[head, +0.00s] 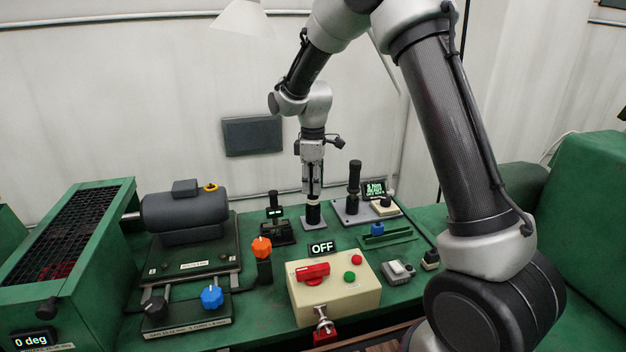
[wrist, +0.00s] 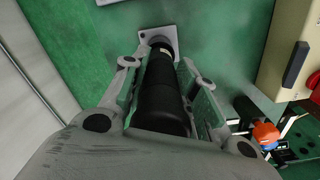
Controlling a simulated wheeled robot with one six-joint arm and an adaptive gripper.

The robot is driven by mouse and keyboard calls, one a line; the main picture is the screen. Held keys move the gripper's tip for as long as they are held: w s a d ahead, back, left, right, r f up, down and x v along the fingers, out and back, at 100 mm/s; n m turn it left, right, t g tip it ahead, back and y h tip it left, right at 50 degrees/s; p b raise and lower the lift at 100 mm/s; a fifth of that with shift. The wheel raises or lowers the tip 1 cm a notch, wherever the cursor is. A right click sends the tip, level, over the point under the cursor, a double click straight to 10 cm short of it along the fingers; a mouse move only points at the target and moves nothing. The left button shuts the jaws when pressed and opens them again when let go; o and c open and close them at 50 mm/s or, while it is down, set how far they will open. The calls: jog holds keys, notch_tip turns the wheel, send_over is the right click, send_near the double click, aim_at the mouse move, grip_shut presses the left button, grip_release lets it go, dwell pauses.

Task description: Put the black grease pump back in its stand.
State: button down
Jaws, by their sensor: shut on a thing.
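The black grease pump (wrist: 162,95) is upright between the fingers of my gripper (wrist: 160,85) in the wrist view. My gripper (head: 312,188) is shut on it and points straight down at the back middle of the green bench in the head view. The stand (head: 315,225) is a small grey plate with a dark round holder. It also shows in the wrist view (wrist: 146,38), at the pump's far end. The pump's lower end is at the holder, lined up with it. I cannot tell whether it is fully seated.
A black-handled tool on a grey plate (head: 347,213) stands close right of the stand. A small black device with a display (head: 276,230) is close left. A cream control box (head: 335,298) with an OFF display is in front. A motor (head: 184,211) stands at left.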

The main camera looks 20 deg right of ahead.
aim_at(313, 165)
jog(key=shift+f, duration=0.95)
jog(key=c, duration=1)
grip_release()
jog(key=shift+c, duration=0.2)
notch_tip(313, 165, up, 7)
jog(key=shift+r, duration=0.25)
